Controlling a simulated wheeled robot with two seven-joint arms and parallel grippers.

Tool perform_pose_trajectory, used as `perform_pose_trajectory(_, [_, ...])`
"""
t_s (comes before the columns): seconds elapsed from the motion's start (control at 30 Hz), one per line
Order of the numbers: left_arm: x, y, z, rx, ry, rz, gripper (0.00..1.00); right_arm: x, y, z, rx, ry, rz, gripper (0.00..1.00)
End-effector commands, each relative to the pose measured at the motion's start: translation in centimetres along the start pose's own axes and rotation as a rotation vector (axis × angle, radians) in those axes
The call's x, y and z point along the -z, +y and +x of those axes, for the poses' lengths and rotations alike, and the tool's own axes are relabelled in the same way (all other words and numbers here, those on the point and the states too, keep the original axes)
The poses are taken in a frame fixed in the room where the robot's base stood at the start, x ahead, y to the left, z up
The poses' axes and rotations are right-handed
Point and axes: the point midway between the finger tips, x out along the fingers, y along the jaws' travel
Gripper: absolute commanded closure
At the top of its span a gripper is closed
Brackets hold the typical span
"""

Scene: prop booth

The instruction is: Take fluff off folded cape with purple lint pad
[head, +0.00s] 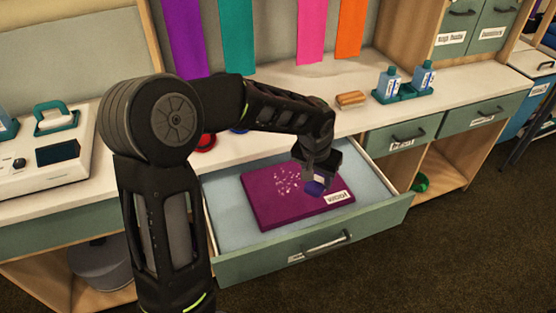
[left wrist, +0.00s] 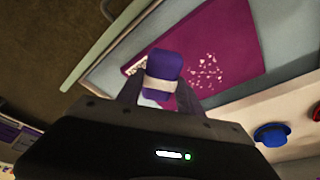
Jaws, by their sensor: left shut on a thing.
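The folded cape (head: 270,204) is a flat magenta-purple rectangle lying in an open drawer. White fluff (head: 287,180) is scattered on its upper middle part, and the fluff also shows in the left wrist view (left wrist: 207,72). A white label (head: 337,198) lies at the cape's right front corner. My left gripper (head: 316,180) is shut on the purple lint pad (head: 315,188), which has a pale band. In the left wrist view the pad (left wrist: 163,64) sits between the fingers, over the cape's labelled end, to one side of the fluff. I cannot tell if it touches the cape. My right gripper is not in view.
The open drawer (head: 238,266) has a pale blue lining and a raised front. On the counter behind stand a wooden-looking brush or block (head: 351,99), bottles in a green tray (head: 405,92), and red and blue round items (head: 205,142). A white machine (head: 45,150) stands left.

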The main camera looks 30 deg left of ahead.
Motion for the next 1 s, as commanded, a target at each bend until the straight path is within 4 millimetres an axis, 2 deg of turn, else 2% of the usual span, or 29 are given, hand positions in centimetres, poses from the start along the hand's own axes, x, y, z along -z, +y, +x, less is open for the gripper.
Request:
perform_pose_trajectory(0.03, [0.2, -2.3, 0.0, 0.007, 0.000, -0.028, 0.90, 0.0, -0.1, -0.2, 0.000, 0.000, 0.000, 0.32])
perform_pose_trajectory(0.2, [0.3, -8.9, 0.1, 0.025, 0.001, -0.085, 0.90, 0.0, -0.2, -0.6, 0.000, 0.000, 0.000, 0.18])
perform_pose_trajectory(0.33, [0.0, -11.7, 0.2, 0.035, 0.003, -0.105, 0.90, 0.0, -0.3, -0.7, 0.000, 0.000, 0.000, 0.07])
perform_pose_trajectory(0.43, [0.0, -12.3, 0.2, 0.036, 0.004, -0.107, 0.90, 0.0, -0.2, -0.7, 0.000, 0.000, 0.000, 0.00])
perform_pose_trajectory(0.77, [-0.1, -12.2, 0.4, 0.036, 0.003, -0.106, 0.90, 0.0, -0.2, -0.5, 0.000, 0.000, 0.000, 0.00])
perform_pose_trajectory(1.0, [-0.7, -12.2, 2.0, 0.036, 0.002, -0.106, 0.90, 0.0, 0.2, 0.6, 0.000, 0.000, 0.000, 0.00])
